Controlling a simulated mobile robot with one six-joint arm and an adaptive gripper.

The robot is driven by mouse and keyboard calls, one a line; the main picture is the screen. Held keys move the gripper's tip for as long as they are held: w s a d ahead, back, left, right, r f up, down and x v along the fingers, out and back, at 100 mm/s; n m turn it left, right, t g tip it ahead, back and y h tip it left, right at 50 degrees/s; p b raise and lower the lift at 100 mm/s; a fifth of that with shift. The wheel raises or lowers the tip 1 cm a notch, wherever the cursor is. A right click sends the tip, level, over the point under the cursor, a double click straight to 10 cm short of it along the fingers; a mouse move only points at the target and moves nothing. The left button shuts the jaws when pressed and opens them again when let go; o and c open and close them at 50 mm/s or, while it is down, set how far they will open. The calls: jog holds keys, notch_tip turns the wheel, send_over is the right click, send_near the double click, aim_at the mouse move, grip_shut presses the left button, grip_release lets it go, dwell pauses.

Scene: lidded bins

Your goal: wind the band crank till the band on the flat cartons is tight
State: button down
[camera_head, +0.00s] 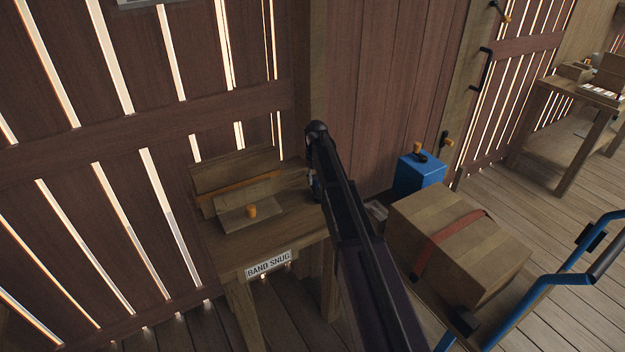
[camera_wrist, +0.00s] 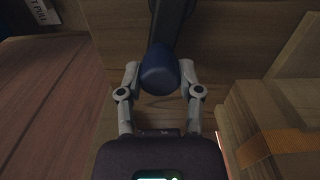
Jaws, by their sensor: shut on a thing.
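The flat cartons (camera_head: 235,171) stand on a small wooden table (camera_head: 213,250) labelled BAND SNUG, with an orange band (camera_head: 238,191) across them. In the wrist view the cartons (camera_wrist: 245,102) are at the right, and the band (camera_wrist: 272,144) crosses them; I cannot tell how tight it is. My gripper (camera_wrist: 160,76) is shut on the blue knob (camera_wrist: 160,72) of the band crank, whose dark arm (camera_wrist: 170,22) runs up from the knob. In the head view my arm hides the crank and most of my gripper.
An orange knob (camera_head: 251,211) shows in front of the cartons. A slatted wall (camera_head: 120,130) rises behind the table. To the right are a blue box (camera_head: 418,175) and a strapped carton (camera_head: 460,255) on a blue-handled cart (camera_head: 555,285). A workbench (camera_head: 565,130) stands far right.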

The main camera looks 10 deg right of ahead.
jog(key=d+m, duration=0.1)
jog(key=m, duration=0.2)
jog(key=shift+d, duration=0.2)
jog(key=shift+s+d+m, duration=0.15)
jog(key=shift+d+m, duration=0.2)
jog(key=shift+m, duration=0.45)
jog(key=shift+s+d+m, duration=0.15)
jog(key=shift+d+m, duration=0.15)
jog(key=shift+m, duration=0.5)
jog(key=shift+c, duration=1.3)
grip_release()
jog(key=shift+w+a+n, duration=0.1)
jog(key=shift+a+n, duration=0.05)
jog(key=shift+n, duration=0.15)
